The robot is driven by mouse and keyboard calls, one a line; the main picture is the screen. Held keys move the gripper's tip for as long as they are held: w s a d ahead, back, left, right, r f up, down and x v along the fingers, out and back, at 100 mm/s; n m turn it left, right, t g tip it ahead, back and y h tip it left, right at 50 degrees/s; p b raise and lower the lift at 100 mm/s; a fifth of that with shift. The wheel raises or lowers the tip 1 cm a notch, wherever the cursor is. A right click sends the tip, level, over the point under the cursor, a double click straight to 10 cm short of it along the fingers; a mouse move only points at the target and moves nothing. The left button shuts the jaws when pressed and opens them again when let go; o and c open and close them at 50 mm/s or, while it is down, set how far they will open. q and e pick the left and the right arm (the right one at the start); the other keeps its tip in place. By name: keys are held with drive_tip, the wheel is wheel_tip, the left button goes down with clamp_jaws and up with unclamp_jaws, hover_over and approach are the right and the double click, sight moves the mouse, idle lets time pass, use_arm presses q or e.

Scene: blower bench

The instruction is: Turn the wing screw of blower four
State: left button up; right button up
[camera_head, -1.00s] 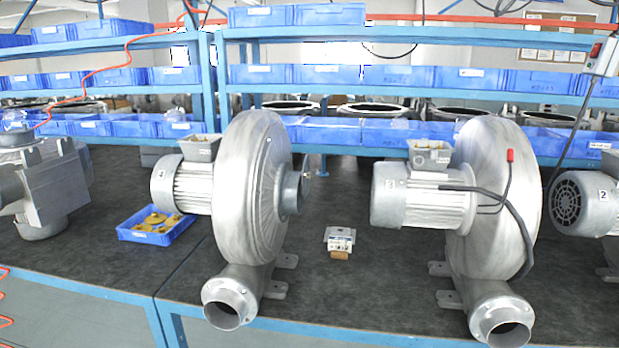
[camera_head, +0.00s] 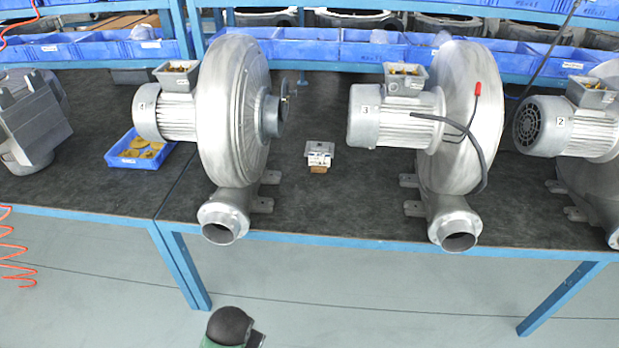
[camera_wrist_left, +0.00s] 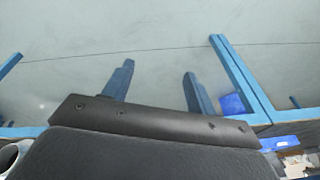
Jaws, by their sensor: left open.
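Blower four (camera_head: 232,110), a silver blower with a "4" on its motor, stands upright on the bench left of the middle in the head view. Its round inlet (camera_head: 271,117) faces right and its outlet pipe (camera_head: 222,220) points to the front edge. A small dark part shows by the inlet; I cannot tell whether it is the wing screw. My left gripper (camera_wrist_left: 158,88) is open and empty in the left wrist view, its two fingers apart over the floor, away from the blower. My right gripper is not in view.
Blower three (camera_head: 460,120) and blower two (camera_head: 575,125) stand to the right. A blue bin (camera_head: 118,158) with yellow parts is left of blower four. A small white box (camera_head: 319,153) lies between blowers four and three. Blue shelf bins (camera_head: 303,48) line the back.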

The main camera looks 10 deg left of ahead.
use_arm(q)
drive_tip(key=w+m+y+p, duration=0.1)
drive_tip(key=w+p, duration=0.1)
drive_tip(key=w, duration=0.9)
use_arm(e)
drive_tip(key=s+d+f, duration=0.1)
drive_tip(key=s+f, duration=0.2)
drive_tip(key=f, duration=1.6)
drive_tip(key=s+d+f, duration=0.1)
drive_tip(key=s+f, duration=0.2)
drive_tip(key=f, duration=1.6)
use_arm(q)
drive_tip(key=m+y, duration=0.8)
drive_tip(key=m, duration=0.4)
approach(287, 99)
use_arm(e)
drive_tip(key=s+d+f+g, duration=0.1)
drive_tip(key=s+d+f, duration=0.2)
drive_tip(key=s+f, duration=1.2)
use_arm(q)
drive_tip(key=p+x, duration=0.3)
drive_tip(key=x, duration=0.3)
drive_tip(key=shift+a+p, duration=0.1)
drive_tip(key=shift+p, duration=0.25)
drive_tip(key=shift+a+f, duration=0.35)
drive_tip(key=shift+f, duration=0.1)
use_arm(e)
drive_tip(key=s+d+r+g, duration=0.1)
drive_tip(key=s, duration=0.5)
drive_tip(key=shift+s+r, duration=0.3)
